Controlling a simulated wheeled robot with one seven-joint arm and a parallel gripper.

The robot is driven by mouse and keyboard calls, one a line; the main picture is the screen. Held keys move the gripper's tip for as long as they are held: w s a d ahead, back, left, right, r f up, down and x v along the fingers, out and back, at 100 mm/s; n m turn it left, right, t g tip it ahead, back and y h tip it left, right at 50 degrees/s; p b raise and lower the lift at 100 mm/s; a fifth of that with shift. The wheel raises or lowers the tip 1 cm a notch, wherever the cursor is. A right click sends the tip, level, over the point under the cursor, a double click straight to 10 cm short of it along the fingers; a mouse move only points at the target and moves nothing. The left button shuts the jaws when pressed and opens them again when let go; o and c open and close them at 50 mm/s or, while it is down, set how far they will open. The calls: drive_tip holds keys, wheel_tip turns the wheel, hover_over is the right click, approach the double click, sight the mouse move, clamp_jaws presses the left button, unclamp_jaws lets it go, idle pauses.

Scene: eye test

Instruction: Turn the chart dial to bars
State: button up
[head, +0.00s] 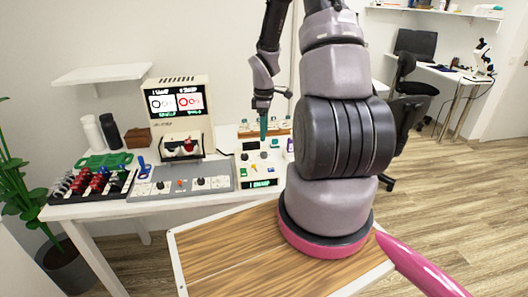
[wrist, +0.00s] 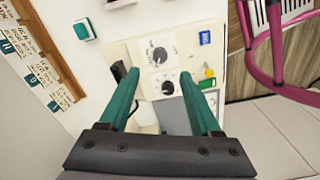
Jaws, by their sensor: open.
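A white control panel (head: 243,172) stands on the table in the head view and shows below my gripper in the wrist view (wrist: 183,38). It carries a larger dark dial (wrist: 159,54) with marks around it and a smaller dark dial (wrist: 167,88) nearer to me. Their labels are too small to read, so I cannot tell which is the chart dial or where it points. My gripper (wrist: 159,78) is open and empty, its two green fingers apart above the panel, with both dials showing between them. In the head view its fingers (head: 264,130) point down over the panel.
The panel also has a black lever (wrist: 118,70), a blue switch (wrist: 204,37), and yellow and green buttons (wrist: 209,73). A lit monitor (head: 176,100), a grey board (head: 190,187) with knobs and a black rack (head: 95,190) stand left. A letter-card rack (wrist: 40,50) stands beside the panel.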

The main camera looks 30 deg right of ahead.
sight(264, 153)
wheel_tip(264, 153, down, 9)
drive_tip(key=shift+r, duration=0.15)
clamp_jaws()
